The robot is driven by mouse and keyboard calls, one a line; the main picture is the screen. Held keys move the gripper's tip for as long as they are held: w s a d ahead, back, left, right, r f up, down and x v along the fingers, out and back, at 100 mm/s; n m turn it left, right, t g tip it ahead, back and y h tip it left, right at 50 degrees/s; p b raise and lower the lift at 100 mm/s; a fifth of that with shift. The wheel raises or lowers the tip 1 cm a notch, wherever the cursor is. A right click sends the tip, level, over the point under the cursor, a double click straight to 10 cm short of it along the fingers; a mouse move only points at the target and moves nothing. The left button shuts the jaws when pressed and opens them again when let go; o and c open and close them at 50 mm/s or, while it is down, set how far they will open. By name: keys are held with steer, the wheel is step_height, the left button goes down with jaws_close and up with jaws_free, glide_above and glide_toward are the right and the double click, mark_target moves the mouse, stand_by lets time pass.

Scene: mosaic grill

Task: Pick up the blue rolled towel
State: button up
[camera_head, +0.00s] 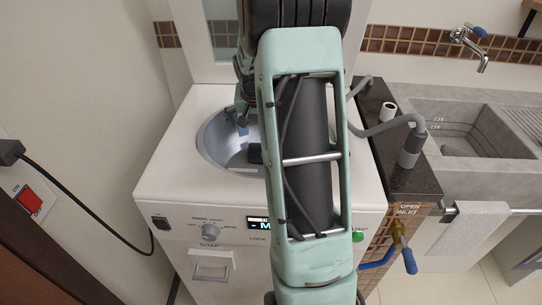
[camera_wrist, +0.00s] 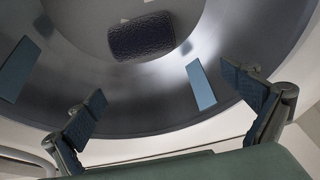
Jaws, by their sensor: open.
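The blue rolled towel (camera_wrist: 141,36) is a dark, textured roll lying inside the round metal drum (camera_wrist: 130,105) in the wrist view. In the head view a small dark-blue part of the towel (camera_head: 255,153) shows in the drum (camera_head: 218,148), beside my arm, which hides the rest. My gripper (camera_wrist: 163,86) is open and empty, with its two padded fingers spread at the near rim of the drum. The towel lies beyond the fingertips, apart from them.
Two flat blue fins (camera_wrist: 18,68) (camera_wrist: 200,85) stand on the drum wall. The white washing machine (camera_head: 180,190) surrounds the drum. A dark counter (camera_head: 415,180) with a grey hose (camera_head: 385,129), a sink (camera_head: 465,130) and a hanging white towel (camera_head: 468,230) are at the right.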

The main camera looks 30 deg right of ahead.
steer(key=shift+g, duration=0.5)
steer(key=d+f, duration=0.1)
steer(key=f, duration=0.1)
steer(key=d+f, duration=0.1)
steer(key=f, duration=0.2)
steer(key=d+f+b, duration=0.1)
steer(key=f, duration=0.1)
steer(key=shift+s+f, duration=0.1)
steer(key=shift+f, duration=0.1)
steer(key=shift+a+x, duration=0.2)
steer(key=shift+x, duration=1.3)
steer(key=shift+a+x, duration=0.15)
steer(key=shift+x, duration=1.3)
steer(key=shift+f, duration=0.15)
steer(key=c, duration=1.2)
